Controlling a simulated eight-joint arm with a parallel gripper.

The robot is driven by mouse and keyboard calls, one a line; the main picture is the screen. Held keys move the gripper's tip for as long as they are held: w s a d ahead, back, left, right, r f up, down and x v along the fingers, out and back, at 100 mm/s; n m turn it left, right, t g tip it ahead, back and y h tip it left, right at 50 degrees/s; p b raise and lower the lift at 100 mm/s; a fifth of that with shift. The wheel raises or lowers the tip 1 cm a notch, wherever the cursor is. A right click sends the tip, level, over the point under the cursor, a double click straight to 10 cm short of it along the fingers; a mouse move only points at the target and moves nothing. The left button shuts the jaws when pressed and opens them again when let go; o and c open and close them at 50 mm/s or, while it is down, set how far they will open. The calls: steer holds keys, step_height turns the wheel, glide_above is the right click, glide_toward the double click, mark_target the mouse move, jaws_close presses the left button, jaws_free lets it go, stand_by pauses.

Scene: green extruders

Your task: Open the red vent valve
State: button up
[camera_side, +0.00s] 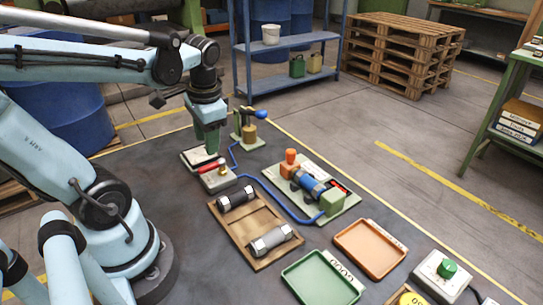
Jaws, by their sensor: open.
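The red vent valve (207,167) shows as a red lever next to a brass fitting on a grey block at the left of the mat. My gripper (212,148) points down directly above and behind the red lever, very close to it. The jaws are open. The green fingers are small in this view, and I cannot tell whether they touch the lever or stand around it.
A brass valve with a blue lever (258,113) stands just behind. A blue hose (270,187) runs to a pump assembly (313,188). A wooden tray (225,228) holds two cylinders. Green tray (318,283), orange tray (370,247) and green button box (443,272) lie in front.

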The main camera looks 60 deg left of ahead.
steer(key=shift+d+r, duration=0.2)
steer(key=shift+r, duration=0.9)
steer(key=shift+d+r, duration=0.2)
steer(key=shift+r, duration=0.85)
steer(key=w+d+f+t+h, duration=0.1)
steer(key=w+d+t, duration=0.2)
steer(key=d, duration=0.3)
steer(key=w+d+f+t+h, duration=0.1)
steer(key=w+d+f+t, duration=0.1)
steer(key=w+d+t, duration=0.1)
steer(key=d+t, duration=0.1)
steer(key=d, duration=0.1)
steer(key=shift+d+f, duration=0.25)
steer(key=shift+d, duration=0.1)
